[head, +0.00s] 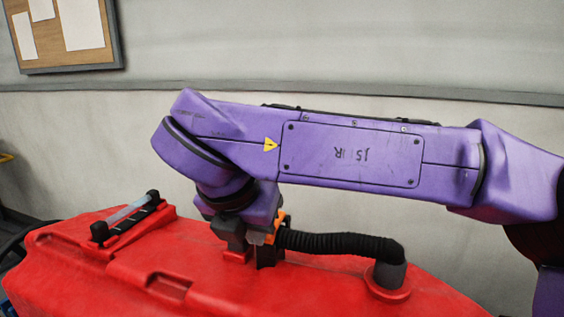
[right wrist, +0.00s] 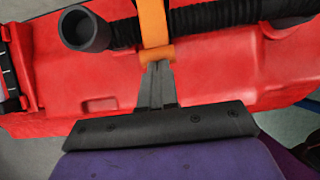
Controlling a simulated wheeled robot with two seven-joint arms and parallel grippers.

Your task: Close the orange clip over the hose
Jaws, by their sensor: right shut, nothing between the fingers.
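The orange clip (right wrist: 152,22) shows in the right wrist view as a strap crossing in front of the black ribbed hose (right wrist: 215,17), with a rounded orange end (right wrist: 157,54) below it. My right gripper (right wrist: 158,72) is shut and empty, its tips at or very near that rounded end; I cannot tell if they touch. In the head view, part of the clip (head: 261,238) shows at the left end of the hose (head: 340,244), just below my right wrist. My wrist hides much of the clip there, and I cannot tell if it is latched. My left gripper is out of view.
The red tank (head: 130,258) fills the area below my right arm. A dark open pipe fitting (right wrist: 84,30) stands left of the clip. A black-and-grey handle (head: 125,217) sits on the tank's left. The hose's right end enters a dark elbow (head: 388,275).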

